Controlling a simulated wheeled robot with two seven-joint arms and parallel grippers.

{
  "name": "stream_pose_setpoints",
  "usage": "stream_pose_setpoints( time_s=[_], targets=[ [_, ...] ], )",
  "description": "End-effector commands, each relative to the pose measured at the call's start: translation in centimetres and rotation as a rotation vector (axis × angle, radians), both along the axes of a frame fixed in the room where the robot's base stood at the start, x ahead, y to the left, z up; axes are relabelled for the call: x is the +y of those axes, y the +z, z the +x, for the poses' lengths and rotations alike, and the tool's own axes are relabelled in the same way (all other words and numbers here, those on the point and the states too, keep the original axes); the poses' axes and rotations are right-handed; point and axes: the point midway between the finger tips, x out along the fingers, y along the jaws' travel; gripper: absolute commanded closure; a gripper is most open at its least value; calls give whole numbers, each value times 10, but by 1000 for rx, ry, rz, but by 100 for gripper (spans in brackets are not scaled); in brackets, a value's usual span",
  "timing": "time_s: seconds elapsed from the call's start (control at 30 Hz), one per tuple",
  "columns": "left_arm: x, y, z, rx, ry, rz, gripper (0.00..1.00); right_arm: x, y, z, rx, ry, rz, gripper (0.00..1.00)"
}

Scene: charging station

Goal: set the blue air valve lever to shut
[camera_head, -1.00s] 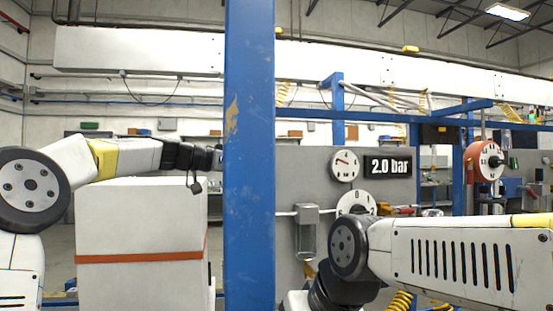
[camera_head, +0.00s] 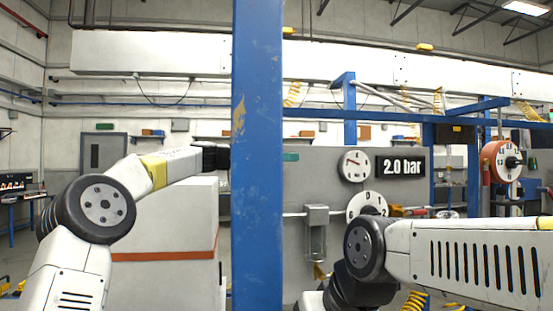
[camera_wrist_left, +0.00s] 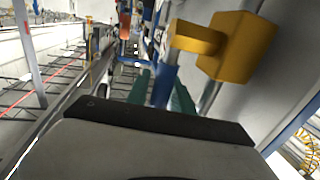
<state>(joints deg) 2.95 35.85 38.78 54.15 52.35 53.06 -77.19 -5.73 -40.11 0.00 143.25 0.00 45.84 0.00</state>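My left arm reaches from the left behind the blue post in the head view. A small teal fingertip of my left gripper (camera_head: 290,157) seems to show just right of the post; the rest is hidden. In the left wrist view, two teal fingers (camera_wrist_left: 160,96) stand apart. A blue piece (camera_wrist_left: 164,78) shows between them; I cannot tell whether it is the air valve lever or something behind. No blue lever is clear in the head view. My right arm is at the lower right, its gripper out of view.
The blue post (camera_head: 258,200) stands before the grey panel (camera_head: 330,175). The panel has a gauge (camera_head: 355,164), a "2.0 bar" display (camera_head: 401,166) and a numbered dial (camera_head: 366,201). A yellow block (camera_wrist_left: 235,45) sits near the fingers. A white cabinet (camera_head: 165,285) stands left.

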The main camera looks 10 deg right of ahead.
Motion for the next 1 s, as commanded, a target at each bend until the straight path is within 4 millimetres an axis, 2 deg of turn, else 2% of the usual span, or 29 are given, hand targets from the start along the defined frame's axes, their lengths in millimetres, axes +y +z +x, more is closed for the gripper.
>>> stream_pose_setpoints(
  time_s=[0.1, 0.27, 1.0],
  targets=[
    [0, 0, 0, 0, 0, 0, 72, 0, 0, 0, 0, 0, 0, 64],
    [0, 0, 0, 0, 0, 0, 100, 0, 0, 0, 0, 0, 0, 64],
    [1, 0, 0, 0, 2, -1, 100, 0, 0, 0, 0, 0, 0, 64]
  ],
)
